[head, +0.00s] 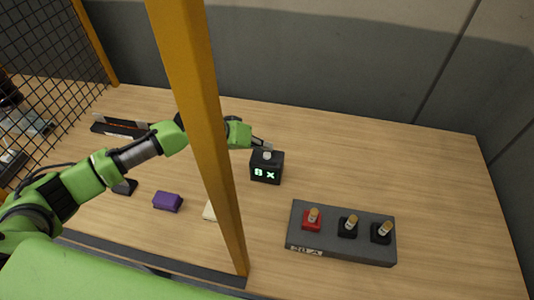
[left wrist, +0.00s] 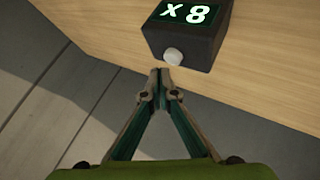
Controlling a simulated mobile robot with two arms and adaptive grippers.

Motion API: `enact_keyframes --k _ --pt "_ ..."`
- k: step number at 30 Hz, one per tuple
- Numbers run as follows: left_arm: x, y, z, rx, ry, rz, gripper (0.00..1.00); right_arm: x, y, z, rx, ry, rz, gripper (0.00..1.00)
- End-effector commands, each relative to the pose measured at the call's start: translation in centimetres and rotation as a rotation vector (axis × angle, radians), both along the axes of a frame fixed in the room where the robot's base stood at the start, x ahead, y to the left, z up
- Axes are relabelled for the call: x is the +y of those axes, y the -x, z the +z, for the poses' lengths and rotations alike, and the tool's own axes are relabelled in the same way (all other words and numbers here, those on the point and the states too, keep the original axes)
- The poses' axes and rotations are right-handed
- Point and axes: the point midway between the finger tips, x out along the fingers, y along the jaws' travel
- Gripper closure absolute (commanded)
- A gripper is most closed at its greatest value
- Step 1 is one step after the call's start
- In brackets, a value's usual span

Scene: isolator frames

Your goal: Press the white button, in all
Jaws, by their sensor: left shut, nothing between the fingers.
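A black box (head: 265,175) with a lit green display reading like "8 X" stands on the wooden table; it also shows in the left wrist view (left wrist: 190,50). Its white button (head: 267,155) is on the side by my gripper, and shows as a pale round knob in the left wrist view (left wrist: 173,57). My left gripper (head: 264,145) is shut and empty, its tips (left wrist: 161,72) just short of the button and slightly to its left in the wrist view. I cannot tell whether they touch. My right gripper is not in view.
A yellow post (head: 205,130) crosses in front of my left arm. A grey panel (head: 340,250) with one red and two black switches lies front right. A purple block (head: 168,202) and a partly hidden white block (head: 209,212) lie left. The table's right side is clear.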

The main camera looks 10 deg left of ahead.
Motion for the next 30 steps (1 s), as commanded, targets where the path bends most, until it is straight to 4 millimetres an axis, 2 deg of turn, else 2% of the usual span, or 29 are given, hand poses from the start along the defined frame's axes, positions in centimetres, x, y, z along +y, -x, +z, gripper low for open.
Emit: enact_keyframes --k 18,30 --pt "0.01 0.00 -0.01 0.000 0.000 0.000 1.00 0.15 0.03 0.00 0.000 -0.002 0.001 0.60" --pt "0.01 0.01 -0.86 0.000 0.000 0.000 1.00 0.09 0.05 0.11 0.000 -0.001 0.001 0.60"
